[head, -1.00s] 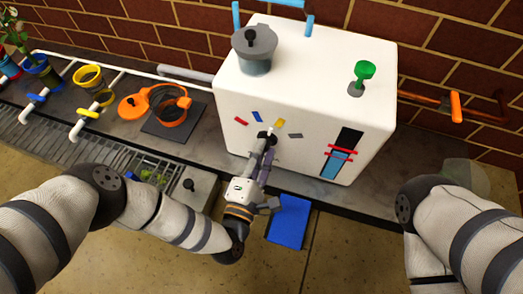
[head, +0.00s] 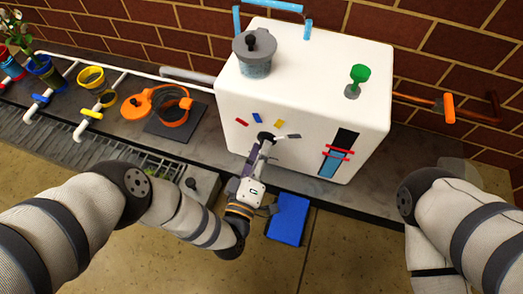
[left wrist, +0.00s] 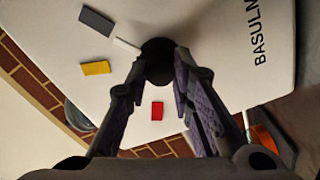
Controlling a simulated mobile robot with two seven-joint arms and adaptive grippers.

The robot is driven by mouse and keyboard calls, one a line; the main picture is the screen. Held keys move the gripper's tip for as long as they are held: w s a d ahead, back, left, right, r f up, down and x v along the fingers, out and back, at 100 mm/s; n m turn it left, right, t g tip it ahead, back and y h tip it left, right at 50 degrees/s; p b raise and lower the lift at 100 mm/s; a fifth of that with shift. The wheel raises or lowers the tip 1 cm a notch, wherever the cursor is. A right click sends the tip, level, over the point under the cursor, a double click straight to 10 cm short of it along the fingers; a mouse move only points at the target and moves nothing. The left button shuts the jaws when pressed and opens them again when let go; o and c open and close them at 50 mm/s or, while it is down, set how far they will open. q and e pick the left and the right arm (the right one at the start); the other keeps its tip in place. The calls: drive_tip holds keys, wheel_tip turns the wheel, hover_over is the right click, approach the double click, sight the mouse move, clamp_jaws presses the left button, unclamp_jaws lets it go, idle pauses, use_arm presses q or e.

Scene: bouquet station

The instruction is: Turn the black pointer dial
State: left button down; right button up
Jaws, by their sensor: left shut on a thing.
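The black pointer dial (head: 265,137) is on the front of the white machine (head: 300,85). Red (head: 241,122), blue (head: 257,118), yellow (head: 278,123) and grey (head: 296,136) marks are arranged around it. My left gripper (head: 262,148) is shut on the dial, its fingers on either side. The left wrist view shows the round black dial (left wrist: 158,60) between the fingertips (left wrist: 157,76). Its white pointer (left wrist: 127,46) points toward the grey mark (left wrist: 97,21). The blue mark does not show there. My right gripper is outside the views.
A blue block (head: 289,219) lies below the machine's front. A slotted gauge (head: 338,155) with red bars is right of the dial. A lidded grey pot (head: 255,55) and green knob (head: 358,76) are on top. An orange-handled vessel (head: 160,105) stands left.

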use_arm(q)
drive_tip(key=shift+w+m, duration=0.1)
drive_tip(key=shift+m, duration=0.4)
drive_tip(key=c, duration=1.4)
unclamp_jaws()
drive_tip(key=v, duration=1.2)
